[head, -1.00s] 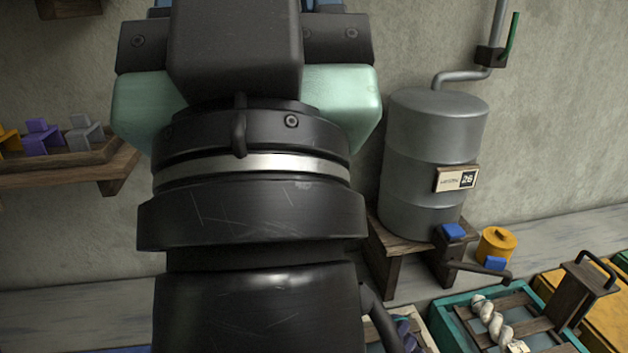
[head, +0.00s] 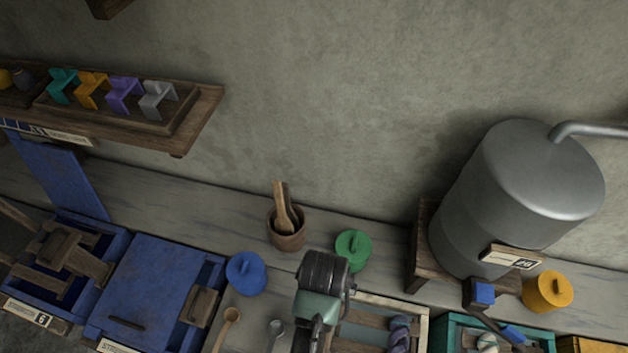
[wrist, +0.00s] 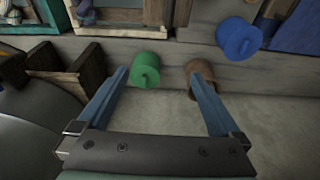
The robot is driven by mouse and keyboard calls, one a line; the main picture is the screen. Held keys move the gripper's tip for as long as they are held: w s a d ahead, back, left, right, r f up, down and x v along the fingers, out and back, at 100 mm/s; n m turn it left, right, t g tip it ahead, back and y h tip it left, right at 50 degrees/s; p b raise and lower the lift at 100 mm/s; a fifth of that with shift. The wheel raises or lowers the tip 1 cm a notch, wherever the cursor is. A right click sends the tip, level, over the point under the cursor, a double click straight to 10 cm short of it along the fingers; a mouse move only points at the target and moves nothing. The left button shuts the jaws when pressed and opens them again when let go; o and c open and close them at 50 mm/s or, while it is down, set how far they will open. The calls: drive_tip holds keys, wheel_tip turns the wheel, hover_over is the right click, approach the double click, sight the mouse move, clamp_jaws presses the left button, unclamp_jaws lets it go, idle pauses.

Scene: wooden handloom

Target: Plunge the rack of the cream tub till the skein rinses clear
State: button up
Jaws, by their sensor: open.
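The cream tub (head: 427,322) stands at the bottom of the head view, partly cut off and partly behind my arm. A greyish-purple skein (head: 400,330) lies in it beside brown wooden slats (head: 365,335) that look like its rack. In the wrist view the cream tub's rim (wrist: 115,32) is at the top left, with part of the skein (wrist: 87,13) inside. My gripper (wrist: 158,72) is open and empty. Its blue fingers are spread, with the tub beyond their tips. Its fingers are hard to make out in the head view.
A green lidded jar (head: 352,250), a blue jar (head: 246,273) and a brown pot with wooden tools (head: 287,235) stand behind the tubs. A teal tub (head: 447,335) and a grey metal tank (head: 510,205) are to the right. A blue lidded tub (head: 155,290) is left.

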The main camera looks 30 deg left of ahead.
drive_tip(key=s+g, duration=0.1)
drive_tip(key=s, duration=0.1)
drive_tip(key=s+f+p, duration=0.1)
drive_tip(key=s, duration=0.1)
drive_tip(key=s+d+f+g, duration=0.1)
drive_tip(key=s, duration=0.2)
drive_tip(key=shift+f+g+h, duration=0.1)
drive_tip(key=shift+g+h, duration=0.2)
drive_tip(key=shift+w+f+b, duration=0.1)
drive_tip(key=shift+f+b, duration=1)
drive_tip(key=shift+f, duration=3.45)
clamp_jaws()
